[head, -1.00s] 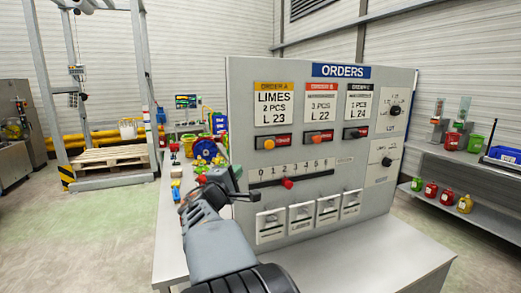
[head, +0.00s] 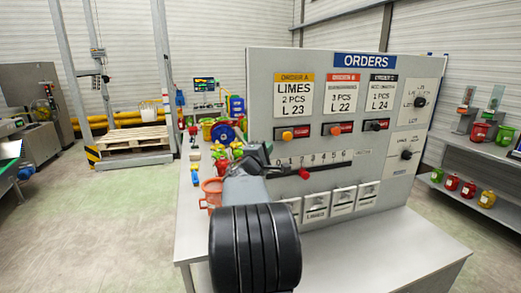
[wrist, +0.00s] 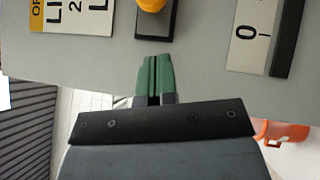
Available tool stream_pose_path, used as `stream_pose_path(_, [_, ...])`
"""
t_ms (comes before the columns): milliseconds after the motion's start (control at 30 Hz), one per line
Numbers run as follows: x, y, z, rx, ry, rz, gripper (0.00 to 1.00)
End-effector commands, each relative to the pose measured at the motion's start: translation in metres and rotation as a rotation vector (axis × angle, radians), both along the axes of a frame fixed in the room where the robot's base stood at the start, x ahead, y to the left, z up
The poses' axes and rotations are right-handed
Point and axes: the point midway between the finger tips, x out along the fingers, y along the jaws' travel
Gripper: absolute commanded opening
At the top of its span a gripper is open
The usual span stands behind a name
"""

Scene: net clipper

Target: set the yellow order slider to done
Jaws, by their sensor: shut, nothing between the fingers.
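The orders panel (head: 260,80) stands upright on the table. Below the yellow-topped ORDER A card (head: 294,97) is the yellow order slider, a yellow-orange knob (head: 287,135) on a dark plate. A red label shows to the right of the knob. In the wrist view, the knob (wrist: 152,4) is cut by the top edge, with the dark plate (wrist: 154,25) below it. My gripper (wrist: 155,63) is shut and empty, its green fingertips together just short of the plate. In the head view, my gripper (head: 262,152) is left of and below the knob.
Similar sliders with an orange knob (head: 334,130) and a black knob (head: 376,125) are to the right. A numbered scale with a red knob (head: 304,174) is below. Dials (head: 419,102) are at the panel's right. Bins and coloured items (head: 212,190) crowd the table's left.

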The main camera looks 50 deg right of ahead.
Motion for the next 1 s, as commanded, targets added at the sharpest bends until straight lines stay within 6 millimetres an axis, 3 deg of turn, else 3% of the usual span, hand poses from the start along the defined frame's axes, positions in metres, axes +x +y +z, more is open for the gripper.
stream_pose_path(100, [-0.004,-0.018,0.008,0.0,0.001,-0.004,0.0])
stream_pose_path(300, [-0.016,-0.034,0.012,0.001,0.001,-0.002,0.0])
stream_pose_path(1000, [-0.027,-0.049,0.006,-0.001,-0.003,-0.002,0.0])
